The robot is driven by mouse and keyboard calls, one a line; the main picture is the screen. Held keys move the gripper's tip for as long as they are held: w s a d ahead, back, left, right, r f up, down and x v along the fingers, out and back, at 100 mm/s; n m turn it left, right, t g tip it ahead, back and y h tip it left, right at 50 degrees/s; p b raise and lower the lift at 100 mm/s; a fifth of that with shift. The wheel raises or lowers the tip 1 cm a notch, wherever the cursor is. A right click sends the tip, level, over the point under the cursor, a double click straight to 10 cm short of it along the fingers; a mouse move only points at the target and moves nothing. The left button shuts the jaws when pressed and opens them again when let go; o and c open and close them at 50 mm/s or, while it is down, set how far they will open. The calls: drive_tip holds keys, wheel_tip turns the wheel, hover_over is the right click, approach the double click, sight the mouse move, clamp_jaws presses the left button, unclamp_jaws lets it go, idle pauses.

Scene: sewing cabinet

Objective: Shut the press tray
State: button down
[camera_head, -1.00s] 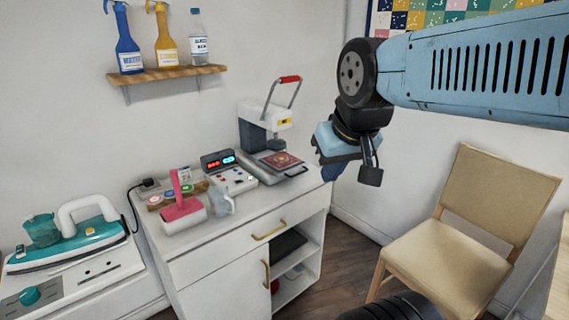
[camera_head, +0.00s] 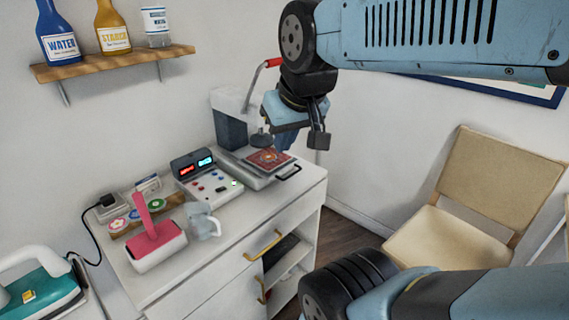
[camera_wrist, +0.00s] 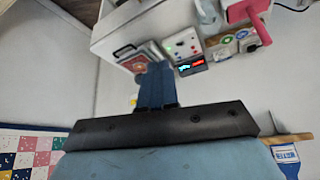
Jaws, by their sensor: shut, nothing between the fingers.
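The heat press (camera_head: 229,118) stands at the back right of the white cabinet top, with a grey body and a red-tipped lever. Its press tray (camera_head: 258,178) sticks out toward the front right with a red patterned square (camera_head: 268,158) on it and a black handle (camera_head: 289,172) at its front edge. The tray also shows in the wrist view (camera_wrist: 128,52). My gripper (camera_head: 285,143) is shut and empty. In the head view it overlaps the press, behind the tray handle; in the wrist view its blue fingers (camera_wrist: 155,75) overlap the tray's edge. I cannot tell any contact.
A control box with red and blue displays (camera_head: 193,170) stands left of the press. A clear cup (camera_head: 203,222) and a pink-handled tool (camera_head: 155,245) stand further left. A bottle shelf (camera_head: 110,66) hangs above. A beige chair (camera_head: 470,210) stands at right, with floor between.

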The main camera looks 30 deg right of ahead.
drive_tip(key=shift+w, duration=0.1)
drive_tip(key=w+d+f+m+g+y, duration=0.1)
drive_tip(key=w+d+f+m, duration=0.25)
drive_tip(key=w+m, duration=0.35)
drive_tip(key=w+d+f+m+y, duration=0.1)
drive_tip(key=w+d+f+m, duration=0.1)
drive_tip(key=w+d+m, duration=0.45)
drive_tip(key=w+d+f+m+g, duration=0.1)
drive_tip(key=w+d+f+m, duration=0.2)
drive_tip(key=d+f+m, duration=0.45)
drive_tip(key=w+d+f+m, duration=0.3)
drive_tip(key=d+f+m, duration=0.15)
drive_tip(key=m, duration=0.65)
drive_tip(key=shift+h, duration=0.4)
drive_tip(key=shift+w+a+r+x, duration=0.15)
drive_tip(key=shift+w+a+x, duration=0.2)
drive_tip(key=shift+x, duration=1.65)
drive_tip(key=shift+w+a+r+x, duration=0.15)
drive_tip(key=shift+w+a+x, duration=0.2)
drive_tip(key=shift+x, duration=1.65)
drive_tip(key=shift+w+a+r+x, duration=0.2)
drive_tip(key=shift+w+x, duration=0.2)
drive_tip(key=shift+x, duration=1.6)
